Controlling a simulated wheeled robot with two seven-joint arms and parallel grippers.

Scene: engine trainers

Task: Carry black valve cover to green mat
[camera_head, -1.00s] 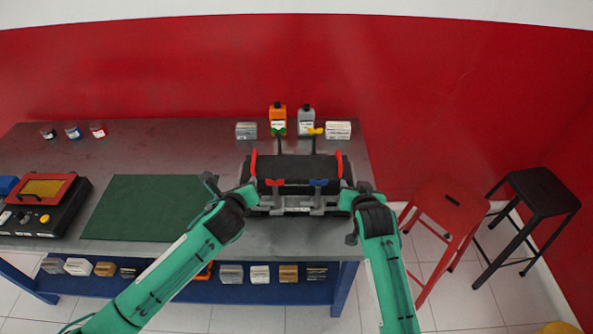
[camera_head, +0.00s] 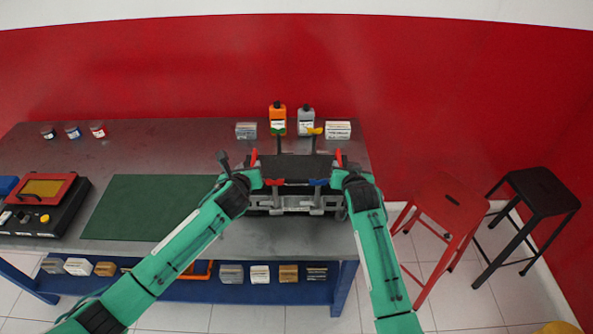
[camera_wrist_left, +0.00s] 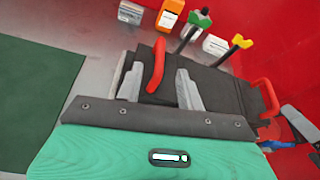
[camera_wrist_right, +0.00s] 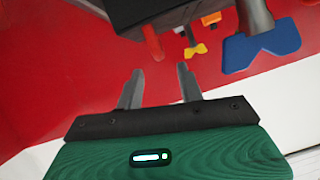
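The black valve cover (camera_head: 297,167) sits on the engine stand (camera_head: 295,202) and has a red handle at each end. It also shows in the left wrist view (camera_wrist_left: 222,88). The green mat (camera_head: 140,208) lies flat and bare on the table to the left; its edge shows in the left wrist view (camera_wrist_left: 35,85). My left gripper (camera_wrist_left: 160,88) is open at the left red handle (camera_wrist_left: 155,65), which shows between its fingers. My right gripper (camera_wrist_right: 158,85) is open at the right end, with the right red handle (camera_wrist_right: 151,43) just beyond its fingertips.
An orange bottle (camera_head: 278,115), a grey bottle (camera_head: 306,118) and small boxes stand behind the engine. Red (camera_head: 275,182) and blue (camera_head: 319,182) levers stick out in front of it. A black control box (camera_head: 45,205) is left of the mat. Stools (camera_head: 452,205) stand at right.

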